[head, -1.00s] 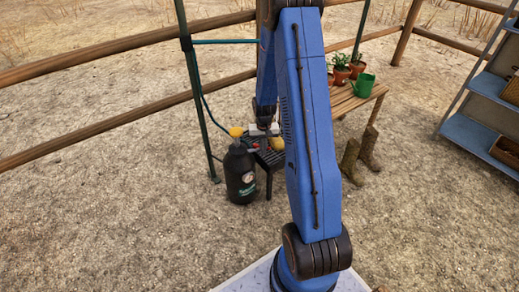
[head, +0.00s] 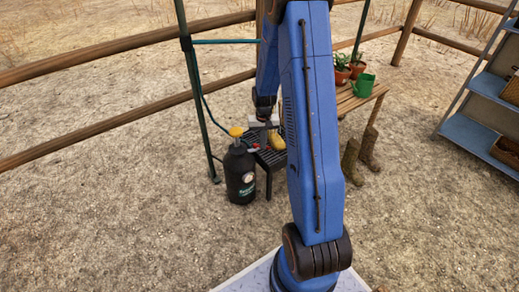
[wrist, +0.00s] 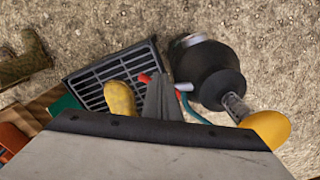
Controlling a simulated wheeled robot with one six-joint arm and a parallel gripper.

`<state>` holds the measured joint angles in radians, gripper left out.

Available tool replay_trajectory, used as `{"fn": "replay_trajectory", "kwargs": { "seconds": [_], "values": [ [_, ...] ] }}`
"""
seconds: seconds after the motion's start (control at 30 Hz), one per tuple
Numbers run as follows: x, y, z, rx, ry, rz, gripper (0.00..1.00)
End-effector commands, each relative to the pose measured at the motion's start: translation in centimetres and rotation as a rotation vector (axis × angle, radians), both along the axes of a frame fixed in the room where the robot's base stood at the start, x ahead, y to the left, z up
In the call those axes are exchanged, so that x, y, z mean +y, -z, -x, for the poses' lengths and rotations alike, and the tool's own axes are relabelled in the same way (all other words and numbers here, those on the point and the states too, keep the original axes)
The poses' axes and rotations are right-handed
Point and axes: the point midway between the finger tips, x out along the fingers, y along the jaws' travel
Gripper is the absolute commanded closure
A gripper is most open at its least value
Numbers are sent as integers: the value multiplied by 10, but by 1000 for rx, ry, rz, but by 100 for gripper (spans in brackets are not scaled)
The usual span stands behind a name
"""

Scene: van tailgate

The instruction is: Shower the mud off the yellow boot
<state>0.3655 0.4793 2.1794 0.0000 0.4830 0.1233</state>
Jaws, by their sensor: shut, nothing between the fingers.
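The yellow boot (head: 277,141) is on the black slatted grate stand (head: 270,160), partly behind my arm in the head view. In the wrist view the boot (wrist: 119,98) shows brownish specks, and its lower part is hidden by my gripper's body. A red-handled sprayer with a silver end (wrist: 184,87) and a teal hose is beside the grate's right end. The black pressure tank (head: 240,174) with a yellow top stands left of the grate. My gripper (wrist: 161,82) is shut and empty, pointing down between the boot and the sprayer; contact cannot be told.
A wooden bench (head: 358,96) with potted plants and a green watering can (head: 364,85) stands to the right. Muddy brown boots (head: 369,148) stand on the ground before it. A shelf (head: 480,137) is at far right. A green post (head: 199,110) and wooden rails are behind. Open gravel lies in front.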

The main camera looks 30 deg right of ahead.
Motion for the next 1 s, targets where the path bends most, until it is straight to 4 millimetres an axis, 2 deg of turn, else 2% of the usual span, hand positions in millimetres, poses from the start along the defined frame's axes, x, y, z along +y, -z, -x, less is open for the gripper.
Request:
{"fn": "replay_trajectory", "kwargs": {
  "seconds": [0.5, 1.0],
  "values": [
    [-49, 0, -23, -1, 2, 0, 100],
    [-53, 5, -24, 1, 0, 0, 100]
  ]
}}
